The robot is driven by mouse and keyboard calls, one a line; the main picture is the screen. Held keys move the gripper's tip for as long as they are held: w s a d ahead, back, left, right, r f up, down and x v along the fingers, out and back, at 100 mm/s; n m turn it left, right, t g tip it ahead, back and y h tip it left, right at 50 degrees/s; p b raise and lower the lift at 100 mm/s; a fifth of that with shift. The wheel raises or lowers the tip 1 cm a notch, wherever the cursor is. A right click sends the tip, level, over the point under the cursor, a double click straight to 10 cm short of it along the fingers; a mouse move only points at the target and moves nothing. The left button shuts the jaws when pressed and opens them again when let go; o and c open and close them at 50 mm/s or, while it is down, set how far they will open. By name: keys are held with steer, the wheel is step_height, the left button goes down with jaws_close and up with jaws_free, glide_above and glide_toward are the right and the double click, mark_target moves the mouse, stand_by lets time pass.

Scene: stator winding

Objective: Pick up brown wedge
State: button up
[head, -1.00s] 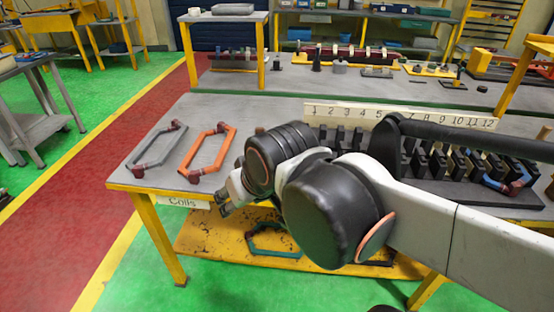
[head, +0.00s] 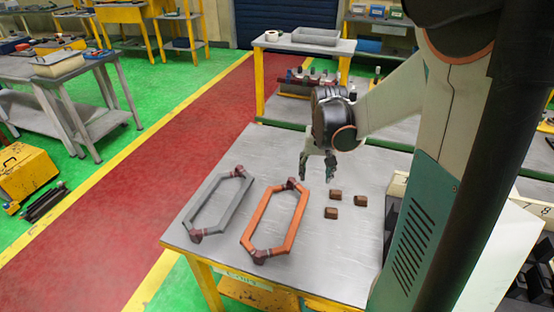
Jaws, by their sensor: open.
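Three small brown wedges lie on the grey table (head: 290,272), right of the orange coil. One brown wedge (head: 335,194) is at the back left, one brown wedge (head: 361,200) is at the right, and one brown wedge (head: 331,213) is nearest the front. My gripper (head: 318,178) is open and empty, pointing down above the table. In the picture it is just behind and left of the wedges, apart from them.
A grey coil (head: 216,207) and an orange coil (head: 275,222) lie left of the wedges. The numbered stator (head: 528,265) stands at the right, partly hidden by my body.

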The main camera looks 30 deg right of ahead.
steer(key=s+d+f+g, duration=0.2)
steer(key=s+d+f, duration=0.1)
steer(key=s+d, duration=0.15)
steer(key=b, duration=0.2)
glide_above(332, 209)
steer(key=shift+m+y, duration=0.4)
step_height(332, 209, down, 7)
steer(key=shift+a+f, duration=0.1)
steer(key=shift+f, duration=0.05)
steer(key=shift+w+d+f+b, duration=0.2)
steer(key=shift+f+b, duration=0.25)
steer(key=shift+f, duration=1.05)
steer(key=shift+w+d+f+b, duration=0.15)
steer(key=shift+f+b, duration=0.3)
steer(key=shift+f, duration=1.05)
steer(key=shift+s+r, duration=0.1)
steer(key=shift+s, duration=0.05)
steer(key=c, duration=1.1)
